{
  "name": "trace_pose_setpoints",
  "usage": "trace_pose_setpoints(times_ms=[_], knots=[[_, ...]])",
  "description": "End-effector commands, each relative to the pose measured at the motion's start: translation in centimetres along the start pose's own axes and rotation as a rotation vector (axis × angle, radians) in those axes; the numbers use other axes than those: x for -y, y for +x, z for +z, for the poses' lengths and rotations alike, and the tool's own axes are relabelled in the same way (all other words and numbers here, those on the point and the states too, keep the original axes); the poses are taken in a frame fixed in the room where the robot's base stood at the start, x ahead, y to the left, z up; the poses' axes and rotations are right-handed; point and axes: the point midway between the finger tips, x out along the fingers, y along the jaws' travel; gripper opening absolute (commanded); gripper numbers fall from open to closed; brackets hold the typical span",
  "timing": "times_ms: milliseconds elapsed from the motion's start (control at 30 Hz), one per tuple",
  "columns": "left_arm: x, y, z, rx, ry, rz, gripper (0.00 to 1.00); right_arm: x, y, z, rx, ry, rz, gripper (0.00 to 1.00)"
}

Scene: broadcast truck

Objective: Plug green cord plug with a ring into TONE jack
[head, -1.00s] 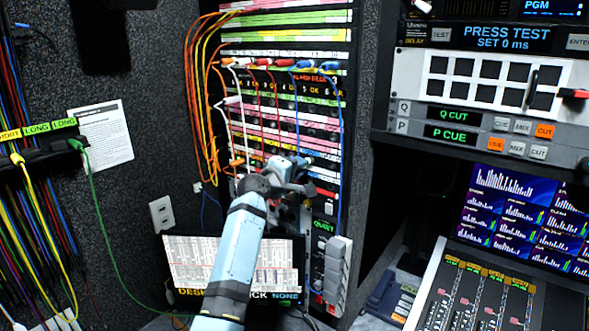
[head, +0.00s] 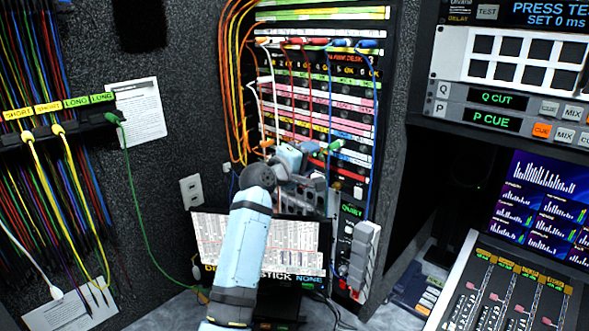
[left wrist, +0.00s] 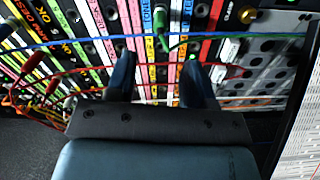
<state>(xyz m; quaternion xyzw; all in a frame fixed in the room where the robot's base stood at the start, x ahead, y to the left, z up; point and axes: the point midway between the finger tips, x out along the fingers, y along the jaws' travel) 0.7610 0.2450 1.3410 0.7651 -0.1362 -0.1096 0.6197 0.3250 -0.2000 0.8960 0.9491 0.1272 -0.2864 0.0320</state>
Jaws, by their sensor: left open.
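A green plug (head: 336,145) stands in the jack panel (head: 312,118), on the right of the lower rows. In the left wrist view the green plug (left wrist: 163,42) has its green cord running off to the right, and sits at a blue-white strip whose lettering looks like TONE (left wrist: 146,18). I cannot make out a ring on it or how deep it sits. My left gripper (head: 318,172) is just below and in front of it. In the left wrist view the open fingers (left wrist: 158,78) straddle the plug's line, apart from it, with nothing between them.
Orange, white, red and blue patch cords (head: 372,130) hang across the panel. A monitor (head: 215,235) stands below; a mixing desk (head: 490,290) is at right.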

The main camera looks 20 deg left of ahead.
Motion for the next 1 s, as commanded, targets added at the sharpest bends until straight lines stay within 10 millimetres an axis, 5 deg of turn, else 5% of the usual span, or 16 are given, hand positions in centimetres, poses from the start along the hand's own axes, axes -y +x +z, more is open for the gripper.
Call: trace_pose_setpoints(times_ms=[333, 900, 1000], knots=[[0.1, -5.4, 0.0, 0.0, 0.0, 0.0, 0.48, 0.1, 0.8, 0.6, -0.004, -0.002, -0.006, 0.54], [0.0, -5.9, 0.0, 0.0, 0.001, -0.001, 0.48, 0.2, 0.7, 0.5, -0.006, -0.003, -0.008, 0.54], [1.2, -6.0, 0.4, -0.003, 0.021, -0.018, 0.48, 0.2, 0.8, 0.6, -0.004, -0.003, -0.008, 0.54]])
